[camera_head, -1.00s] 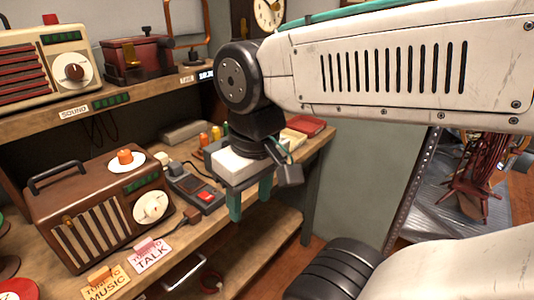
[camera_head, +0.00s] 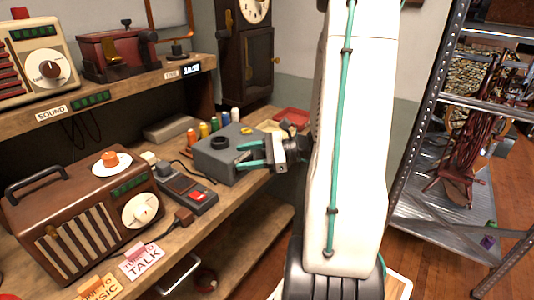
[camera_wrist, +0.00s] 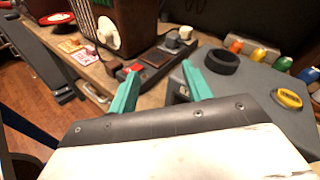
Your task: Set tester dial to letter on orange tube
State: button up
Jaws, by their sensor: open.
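The tester is a grey box (camera_head: 215,163) on the bench, with a black ring (camera_head: 219,142) on top. A yellow dial (camera_head: 247,131) sits on its top and shows more closely in the wrist view (camera_wrist: 287,98). The orange tube (camera_head: 191,137) stands behind the tester in a row of coloured tubes; it also shows in the wrist view (camera_wrist: 233,46). No letter on it is readable. My gripper (camera_head: 246,157) is open and empty at the tester's right side, its teal fingers pointing left. In the wrist view the fingers spread beside the tester, away from the dial; contact cannot be told.
A handheld device with a red button (camera_head: 197,196) lies left of the tester, near a brown radio (camera_head: 85,215). A clock case (camera_head: 245,60) stands behind. A metal shelf (camera_head: 440,130) is at right.

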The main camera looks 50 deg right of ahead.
jog(key=s+d+f+m+t+h, duration=0.3)
jog(key=d+f+m+h, duration=0.15)
jog(key=d, duration=0.35)
jog(key=s+d+f+m+t+h, duration=0.2)
jog(key=d+f+m+t+h, duration=0.1)
jog(key=d+f+m+h, duration=0.25)
jog(key=shift+m+y, duration=0.3)
jog(key=w, duration=0.2)
jog(key=w+d+r, duration=0.1)
jog(key=w, duration=0.4)
jog(key=shift+w+d+r, duration=0.25)
jog(key=shift+d+r, duration=0.05)
jog(key=shift+r, duration=0.1)
jog(key=shift+c, duration=0.3)
jog(key=c, duration=0.9)
